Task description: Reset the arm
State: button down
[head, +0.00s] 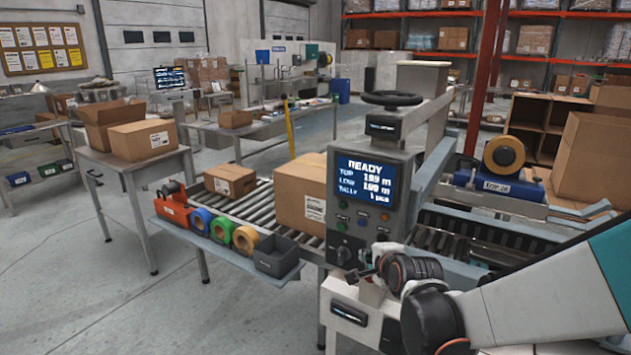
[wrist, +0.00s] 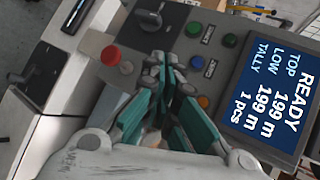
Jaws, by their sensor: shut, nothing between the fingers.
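My gripper (head: 366,272) is in front of the lower part of a grey control panel (head: 345,215), at the right of the head view. In the wrist view my gripper (wrist: 163,68) points at the panel's buttons, its teal-padded fingers shut with nothing between them. I cannot tell whether the fingertips touch the panel. The panel's screen (head: 366,181) shows READY, TOP, LOW and TALLY lines, with 1 pcs. It also shows in the wrist view (wrist: 275,85). A red button (wrist: 111,55) is left of the fingers, and small coloured buttons (wrist: 195,63) are to the right.
A roller conveyor (head: 292,238) carries a large carton (head: 300,203) and a small carton (head: 230,181). A black handwheel (head: 392,98) tops the machine. A tape dispenser (head: 497,178) is at right. Floor at front left is clear.

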jog(key=s+r+n+g, duration=0.1)
jog(key=s+n+g, duration=0.1)
jog(key=s+n, duration=0.7)
jog(key=s+d+r+n+g, duration=0.1)
jog(key=s+n, duration=0.7)
jog(key=s, duration=1.2)
jog(key=shift+d+r+n+g+h, duration=0.25)
jog(key=shift+r+n+g+h, duration=0.15)
jog(key=shift+r+g, duration=0.5)
jog(key=shift+f, duration=0.2)
